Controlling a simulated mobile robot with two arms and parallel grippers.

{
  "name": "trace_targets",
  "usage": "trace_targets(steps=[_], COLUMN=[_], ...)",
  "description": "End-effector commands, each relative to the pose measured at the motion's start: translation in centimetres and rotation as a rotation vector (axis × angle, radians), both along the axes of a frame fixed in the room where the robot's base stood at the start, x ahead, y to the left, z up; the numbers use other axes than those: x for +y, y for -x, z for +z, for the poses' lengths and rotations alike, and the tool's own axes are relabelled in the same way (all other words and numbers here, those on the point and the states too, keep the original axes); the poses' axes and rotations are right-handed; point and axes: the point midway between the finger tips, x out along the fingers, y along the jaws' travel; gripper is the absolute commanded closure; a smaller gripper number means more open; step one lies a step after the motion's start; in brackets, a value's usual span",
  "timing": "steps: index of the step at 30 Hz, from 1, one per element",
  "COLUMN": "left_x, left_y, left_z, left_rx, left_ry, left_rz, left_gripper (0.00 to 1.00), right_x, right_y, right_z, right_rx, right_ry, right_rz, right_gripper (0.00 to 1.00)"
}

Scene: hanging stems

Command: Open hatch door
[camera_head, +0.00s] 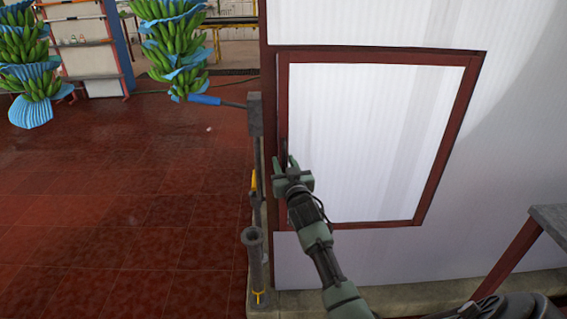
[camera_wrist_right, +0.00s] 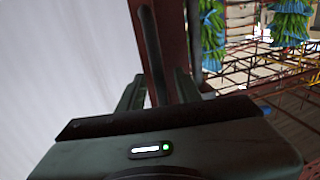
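The hatch door (camera_head: 375,140) is a white ribbed panel in a red-brown frame, set in a white wall and looking closed. Its dark upright bar handle (camera_wrist_right: 151,50) is on the left side of the door, mostly hidden by my gripper in the head view. My right gripper (camera_head: 286,163) is at the door's left edge. In the right wrist view its two fingers (camera_wrist_right: 157,88) stand apart, with the handle between them and gaps showing on both sides. Whether a finger touches it I cannot tell. My left gripper is not in view.
A grey metal post (camera_head: 255,170) with a blue-handled bar stands just left of the door. Banana stems (camera_head: 172,45) with blue wraps hang at the upper left. A grey-topped table (camera_head: 549,218) is at the right. The red tiled floor at left is clear.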

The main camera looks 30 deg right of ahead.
Motion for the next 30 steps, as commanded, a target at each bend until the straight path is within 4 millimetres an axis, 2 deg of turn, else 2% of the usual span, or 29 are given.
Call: trace_targets(steps=[8, 9, 12, 30], left_x=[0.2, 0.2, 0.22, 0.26], left_y=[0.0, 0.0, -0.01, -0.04], left_z=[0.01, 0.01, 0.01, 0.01], left_rx=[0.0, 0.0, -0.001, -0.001], left_ry=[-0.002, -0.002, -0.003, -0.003], left_rz=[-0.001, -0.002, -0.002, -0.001], left_gripper=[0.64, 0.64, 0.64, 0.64], right_x=[-0.05, -0.05, -0.05, -0.02], right_y=[-0.2, -0.2, -0.19, -0.18], right_z=[0.02, 0.01, 0.0, -0.04], right_rx=[-0.001, -0.001, 0.0, 0.001], right_ry=[0.0, 0.0, 0.0, 0.0], right_rz=[0.001, 0.001, 0.001, 0.001], right_gripper=[0.66, 0.71, 0.99, 1.0])
